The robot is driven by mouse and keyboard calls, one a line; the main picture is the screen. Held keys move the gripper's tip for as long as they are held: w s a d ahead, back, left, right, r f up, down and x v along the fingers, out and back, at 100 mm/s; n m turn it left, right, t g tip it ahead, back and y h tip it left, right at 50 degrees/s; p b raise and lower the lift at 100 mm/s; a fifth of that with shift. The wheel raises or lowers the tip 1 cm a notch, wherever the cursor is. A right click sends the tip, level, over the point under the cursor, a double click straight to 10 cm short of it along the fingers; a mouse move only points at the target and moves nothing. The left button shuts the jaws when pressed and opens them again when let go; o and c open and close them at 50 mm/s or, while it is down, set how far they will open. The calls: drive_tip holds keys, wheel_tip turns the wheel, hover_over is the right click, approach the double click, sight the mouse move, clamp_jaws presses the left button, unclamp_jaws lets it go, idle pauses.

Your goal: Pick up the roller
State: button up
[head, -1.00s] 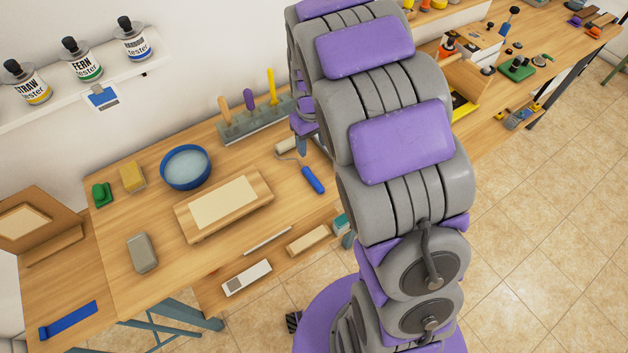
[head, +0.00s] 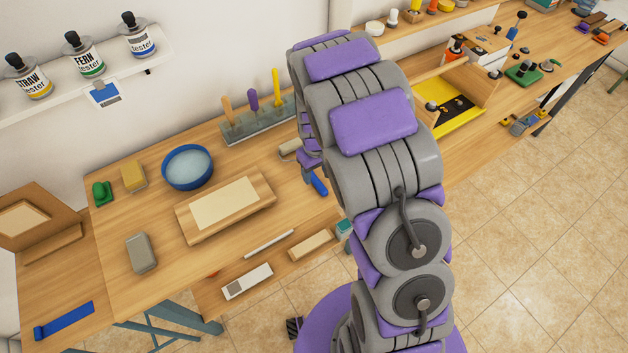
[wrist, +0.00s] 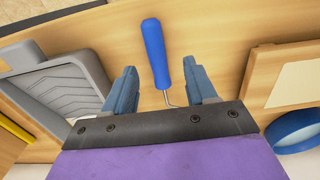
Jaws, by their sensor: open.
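The roller shows in the wrist view as a blue handle (wrist: 154,54) with a thin metal wire running down from it. The wire passes between the two fingers of my gripper (wrist: 160,82), which is open, with a finger on each side and apart from the roller. The dark edge of my gripper hides the roller's head in that view. In the head view my arm covers part of the roller; the blue handle's end (head: 319,183) and the pale roller head (head: 290,147) show beside it on the wooden table.
A grey tray (wrist: 68,82) lies left of my gripper in the wrist view. A blue bowl (head: 187,167), a board with a pale panel (head: 223,203) and a tool rack (head: 262,122) are on the table (head: 112,227). The table's front edge is near the handle.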

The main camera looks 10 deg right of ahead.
sight(317, 181)
drive_tip(key=f, duration=0.2)
drive_tip(key=f+b, duration=0.1)
drive_tip(key=f, duration=0.1)
drive_tip(key=shift+d+f, duration=0.2)
drive_tip(key=shift+f, duration=0.2)
clamp_jaws()
